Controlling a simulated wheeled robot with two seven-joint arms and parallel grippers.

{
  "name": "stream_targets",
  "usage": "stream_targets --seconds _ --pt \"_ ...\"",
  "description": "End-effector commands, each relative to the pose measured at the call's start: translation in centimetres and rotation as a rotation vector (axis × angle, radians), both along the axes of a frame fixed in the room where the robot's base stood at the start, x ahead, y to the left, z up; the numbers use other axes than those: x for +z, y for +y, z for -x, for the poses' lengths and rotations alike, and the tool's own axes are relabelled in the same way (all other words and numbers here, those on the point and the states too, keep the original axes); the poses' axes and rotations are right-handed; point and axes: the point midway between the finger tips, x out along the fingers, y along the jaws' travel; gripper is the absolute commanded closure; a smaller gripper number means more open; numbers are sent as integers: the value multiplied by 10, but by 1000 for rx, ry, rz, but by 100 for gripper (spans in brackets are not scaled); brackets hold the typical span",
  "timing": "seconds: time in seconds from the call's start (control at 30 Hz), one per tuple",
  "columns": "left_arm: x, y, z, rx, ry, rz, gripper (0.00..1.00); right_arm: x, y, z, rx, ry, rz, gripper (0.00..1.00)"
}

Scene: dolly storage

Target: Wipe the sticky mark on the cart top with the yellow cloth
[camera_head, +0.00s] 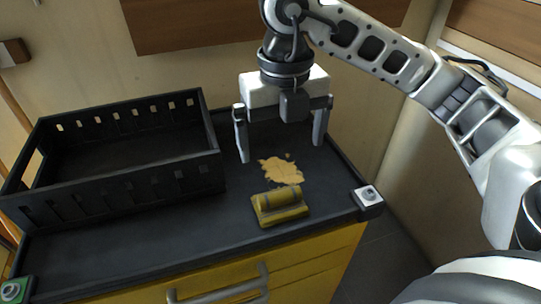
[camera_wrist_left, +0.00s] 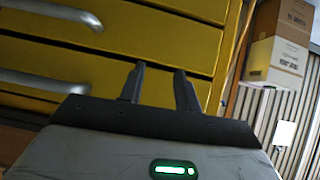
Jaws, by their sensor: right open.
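The sticky mark (camera_head: 281,169) is a tan, irregular patch on the dark cart top (camera_head: 150,228), with small specks beside it. The yellow cloth (camera_head: 280,206) lies as a folded bundle with a greyish band, just in front of the mark. My right gripper (camera_head: 281,152) is open and empty, pointing down, with its fingers wide apart behind the mark and the cloth. My left gripper (camera_wrist_left: 159,70) shows only in the left wrist view. Its fingers are apart with nothing between them, in front of yellow drawers.
A black slotted crate (camera_head: 130,178) takes up the left and back of the cart top. A small grey block (camera_head: 368,197) sits at the right corner, and a green one (camera_head: 15,290) at the front left. Drawers (camera_wrist_left: 185,40) have metal handles. Cardboard boxes (camera_wrist_left: 277,45) stand beyond.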

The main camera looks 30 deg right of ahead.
Motion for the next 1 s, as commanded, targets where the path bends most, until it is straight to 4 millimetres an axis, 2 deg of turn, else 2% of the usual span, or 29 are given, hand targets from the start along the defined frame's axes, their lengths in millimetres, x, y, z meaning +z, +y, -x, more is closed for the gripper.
stream_targets --seconds 0.1,0.27,0.6,0.8,1.0 --pt "-15 -2 13 -2 36 2 67 -23 1 2 3 8 -3 0" --pt "-26 -3 18 -5 53 4 67 -56 1 2 4 8 -5 0" --pt "-16 -5 10 -6 23 17 67 -118 1 1 3 6 -4 0" --pt "-16 -5 9 -9 21 13 67 -142 1 1 2 4 -4 0" --pt "-17 -4 10 -11 23 9 67 -150 1 0 4 1 -3 0"
